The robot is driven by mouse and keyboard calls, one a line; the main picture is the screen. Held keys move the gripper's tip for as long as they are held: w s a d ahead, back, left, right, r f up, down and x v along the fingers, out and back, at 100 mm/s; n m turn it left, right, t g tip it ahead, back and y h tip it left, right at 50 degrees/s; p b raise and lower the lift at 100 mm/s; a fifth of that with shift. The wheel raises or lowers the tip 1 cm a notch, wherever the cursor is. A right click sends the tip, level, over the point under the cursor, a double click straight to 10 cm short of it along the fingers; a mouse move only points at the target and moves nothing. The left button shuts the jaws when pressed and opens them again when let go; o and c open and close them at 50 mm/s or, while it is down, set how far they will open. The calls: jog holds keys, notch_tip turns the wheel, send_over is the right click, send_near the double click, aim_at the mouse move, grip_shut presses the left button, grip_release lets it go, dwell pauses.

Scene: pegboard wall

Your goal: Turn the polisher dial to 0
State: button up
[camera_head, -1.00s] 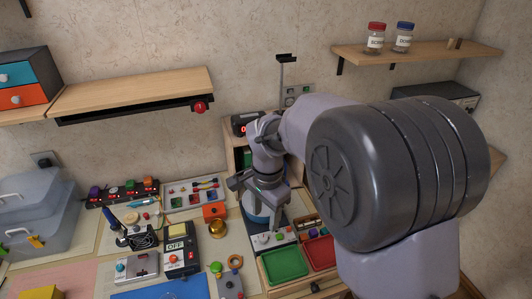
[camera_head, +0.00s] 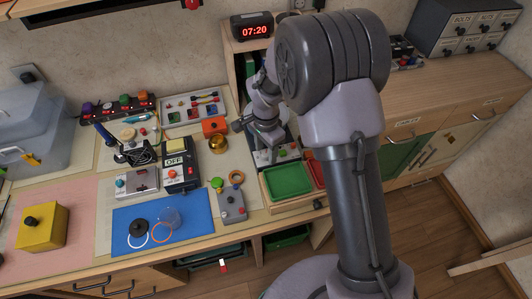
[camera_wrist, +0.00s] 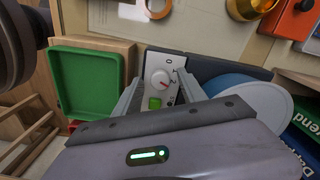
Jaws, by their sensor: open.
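The polisher's white control panel (camera_wrist: 180,63) shows in the wrist view, with a round white dial (camera_wrist: 161,79) and a green button (camera_wrist: 155,103) below it. Small numerals run around the dial, with 0 at the top. Its red mark points to the lower right, apparently near the 2. My gripper (camera_wrist: 159,88) is open, with one finger on each side of the dial in this view; contact cannot be told. In the head view, my gripper (camera_head: 266,139) is over the polisher panel (camera_head: 284,154).
A green tray (camera_head: 287,181) lies just in front of the polisher, and it also shows in the wrist view (camera_wrist: 85,52). A brass pot (camera_head: 218,144) and an orange box (camera_head: 214,125) stand to the left. A clock (camera_head: 252,27) stands behind.

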grip_shut()
jog(key=shift+n, duration=0.3)
jog(key=n+p, duration=0.1)
jog(key=n, duration=0.2)
jog(key=shift+n+p, duration=0.3)
jog(key=shift+n, duration=0.1)
jog(key=n+p, duration=0.1)
jog(key=n, duration=0.3)
jog(key=shift+n, duration=0.3)
jog(key=n+p, duration=0.1)
jog(key=n, duration=0.3)
jog(key=shift+p, duration=0.4)
jog(key=n+p, duration=0.1)
jog(key=n, duration=0.3)
jog(key=shift+n, duration=0.6)
